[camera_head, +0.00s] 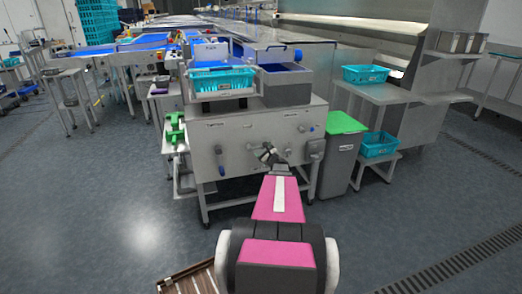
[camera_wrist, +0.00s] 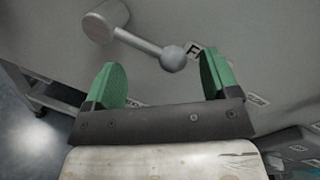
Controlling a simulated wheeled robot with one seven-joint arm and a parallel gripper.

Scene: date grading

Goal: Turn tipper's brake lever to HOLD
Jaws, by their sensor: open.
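The lever (camera_wrist: 142,43) is a grey rod in the wrist view, running from a round hub (camera_wrist: 103,21) at upper left down to a ball knob (camera_wrist: 173,58). My gripper (camera_wrist: 160,75) is open, with green pads either side of the knob in the picture; no contact shows. A label partly hidden behind the knob shows what looks like an "F". In the head view my gripper (camera_head: 268,154) is at the steel machine's front panel (camera_head: 240,133). The lever is too small there to make out surely.
A teal crate (camera_head: 222,79) and a grey bin (camera_head: 286,86) stand on the machine. A green-lidded bin (camera_head: 342,150) stands close on its right, beside a low stand with a teal crate (camera_head: 379,144). Green parts (camera_head: 175,131) sit at its left. Floor in front is mostly clear.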

